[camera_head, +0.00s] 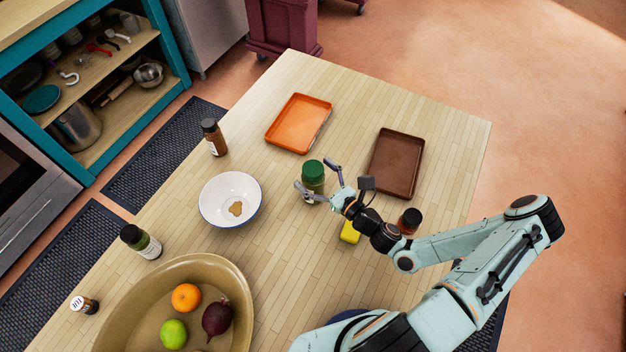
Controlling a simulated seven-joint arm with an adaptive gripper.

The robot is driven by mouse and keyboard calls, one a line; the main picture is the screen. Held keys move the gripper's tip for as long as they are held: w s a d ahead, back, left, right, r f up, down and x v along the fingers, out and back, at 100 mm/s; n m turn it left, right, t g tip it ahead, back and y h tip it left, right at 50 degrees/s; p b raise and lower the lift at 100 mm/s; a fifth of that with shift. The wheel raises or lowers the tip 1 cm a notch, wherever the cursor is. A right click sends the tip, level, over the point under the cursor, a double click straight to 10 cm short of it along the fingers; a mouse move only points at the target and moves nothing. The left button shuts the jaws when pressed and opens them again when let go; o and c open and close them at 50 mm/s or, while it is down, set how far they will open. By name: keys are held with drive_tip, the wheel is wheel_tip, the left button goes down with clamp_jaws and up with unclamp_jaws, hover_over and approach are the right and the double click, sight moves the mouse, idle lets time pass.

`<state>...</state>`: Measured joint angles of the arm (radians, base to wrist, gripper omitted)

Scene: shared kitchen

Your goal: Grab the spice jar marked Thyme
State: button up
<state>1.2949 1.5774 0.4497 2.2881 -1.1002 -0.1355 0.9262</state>
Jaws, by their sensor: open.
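Several jars stand on the wooden table, and I cannot read a name on any of them. A green-lidded jar (313,185) stands near the middle. My gripper (314,173) is open around it, with one finger on its left side and one at its upper right; I cannot tell whether they touch it. A dark-lidded jar with green contents (148,246) stands left of the white bowl. A dark-lidded jar with brown-orange contents (216,143) stands above the bowl. A dark-lidded reddish jar (410,220) is beside my arm. A small jar (85,305) is at the lower left.
The white bowl (213,198) holds some brown powder. A large tan bowl (120,318) with an orange, a lime and a dark purple vegetable fills the lower left. An orange tray (299,124) and a brown tray (397,163) lie farther back. A yellow block (350,233) lies under my arm.

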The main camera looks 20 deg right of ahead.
drive_tip(key=shift+w, duration=0.1)
drive_tip(key=c, duration=1.3)
drive_tip(key=shift+c, duration=0.2)
drive_tip(key=shift+r, duration=0.1)
